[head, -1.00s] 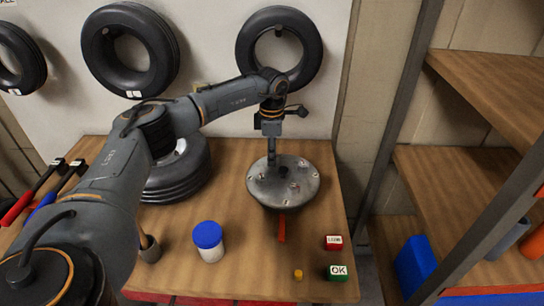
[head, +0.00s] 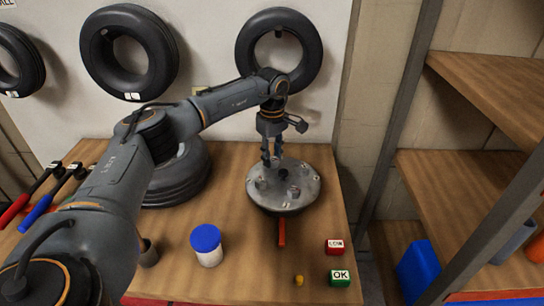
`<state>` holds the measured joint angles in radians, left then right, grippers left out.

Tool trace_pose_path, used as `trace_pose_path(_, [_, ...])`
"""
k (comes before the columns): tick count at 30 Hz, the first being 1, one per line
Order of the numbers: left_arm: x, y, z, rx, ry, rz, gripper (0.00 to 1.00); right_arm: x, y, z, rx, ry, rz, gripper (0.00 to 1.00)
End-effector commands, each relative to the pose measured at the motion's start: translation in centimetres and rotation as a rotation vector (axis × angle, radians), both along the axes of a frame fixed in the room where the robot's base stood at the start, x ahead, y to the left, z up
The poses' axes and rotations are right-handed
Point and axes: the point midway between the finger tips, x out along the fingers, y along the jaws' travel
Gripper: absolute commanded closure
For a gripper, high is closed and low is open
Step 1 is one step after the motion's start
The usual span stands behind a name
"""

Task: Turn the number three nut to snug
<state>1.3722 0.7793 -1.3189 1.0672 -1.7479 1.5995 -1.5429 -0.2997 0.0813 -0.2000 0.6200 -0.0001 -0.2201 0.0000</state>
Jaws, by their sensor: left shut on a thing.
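A round grey hub plate (head: 268,199) sits on the wooden bench, with several studs or nuts and small white number marks around its face. The numbers are too small to read, so I cannot tell which nut is number three. My left gripper (head: 272,163) points down at the far side of the plate. Its two fingers show side by side and are shut on a small nut there, mostly hidden by the fingers. My right gripper is not in view.
An orange-red handle (head: 282,232) sticks out at the plate's front. A blue-lidded jar (head: 207,239), a red block (head: 334,247), a green OK block (head: 340,278) and a small yellow piece (head: 299,281) stand nearer. A tyre (head: 183,178) lies left; shelves (head: 470,185) stand right.

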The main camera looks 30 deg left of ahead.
Motion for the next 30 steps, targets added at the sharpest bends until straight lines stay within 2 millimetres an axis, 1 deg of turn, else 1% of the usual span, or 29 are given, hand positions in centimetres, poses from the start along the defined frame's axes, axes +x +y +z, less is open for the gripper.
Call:
trace_pose_path(9, [0.08, 0.0, 0.06, 0.0, -0.002, -0.074, 1.0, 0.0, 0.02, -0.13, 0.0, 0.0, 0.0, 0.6])
trace_pose_path(21, [0.07, 0.0, 0.07, 0.0, -0.001, -0.08, 1.0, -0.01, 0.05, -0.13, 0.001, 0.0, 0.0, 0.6])
trace_pose_path(22, [0.07, 0.0, 0.07, 0.0, -0.001, -0.08, 0.7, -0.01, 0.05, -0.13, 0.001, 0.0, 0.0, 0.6])
trace_pose_path(25, [0.07, 0.0, 0.06, 0.0, -0.001, -0.079, 0.5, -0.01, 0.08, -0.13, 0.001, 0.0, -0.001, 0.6])
trace_pose_path(30, [0.06, 0.0, 0.04, 0.0, -0.001, -0.079, 0.49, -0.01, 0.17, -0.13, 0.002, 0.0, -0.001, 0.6])
